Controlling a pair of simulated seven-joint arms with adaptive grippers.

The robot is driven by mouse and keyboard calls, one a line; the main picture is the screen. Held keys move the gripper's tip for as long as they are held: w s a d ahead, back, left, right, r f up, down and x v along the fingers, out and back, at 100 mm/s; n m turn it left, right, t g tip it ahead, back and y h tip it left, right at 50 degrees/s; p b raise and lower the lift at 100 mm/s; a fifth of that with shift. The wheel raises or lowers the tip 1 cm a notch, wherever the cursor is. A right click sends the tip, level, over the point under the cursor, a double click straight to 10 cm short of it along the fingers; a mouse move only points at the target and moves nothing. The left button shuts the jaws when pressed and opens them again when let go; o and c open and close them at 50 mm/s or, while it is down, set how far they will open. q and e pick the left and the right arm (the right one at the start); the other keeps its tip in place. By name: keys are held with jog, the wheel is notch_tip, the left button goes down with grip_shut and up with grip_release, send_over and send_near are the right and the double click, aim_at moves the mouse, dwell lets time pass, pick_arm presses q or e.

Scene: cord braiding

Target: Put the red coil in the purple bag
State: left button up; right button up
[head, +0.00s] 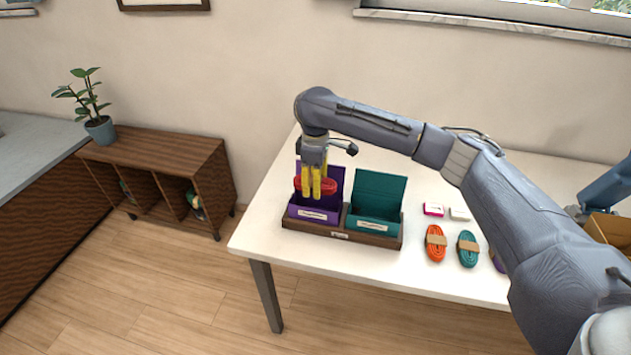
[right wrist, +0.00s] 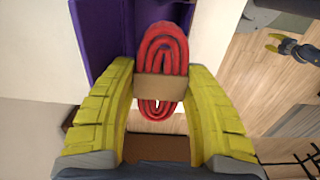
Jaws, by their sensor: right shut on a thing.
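The red coil (right wrist: 160,50), an oval bundle with a brown paper band, is between the yellow fingers of my right gripper (right wrist: 160,95), shut on it at the band. In the head view the right gripper (head: 318,194) points down with the red coil (head: 329,186) at the purple bag (head: 335,174), a box-like holder with a raised back flap and a front label. The coil is over or partly inside its opening; I cannot tell how deep. The purple bag (right wrist: 100,35) also shows behind the coil in the wrist view. My left gripper (right wrist: 274,43) is small there, fingers apart and empty.
A teal bag (head: 377,192) stands right of the purple one in the same wooden holder (head: 340,236). An orange coil (head: 436,243) and a teal coil (head: 468,249) lie on the white table (head: 270,225), with pink and white small items behind. My right arm crosses above.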

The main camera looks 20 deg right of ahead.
jog(key=shift+f, duration=1.9)
jog(key=o, duration=1.3)
jog(key=shift+r, duration=0.1)
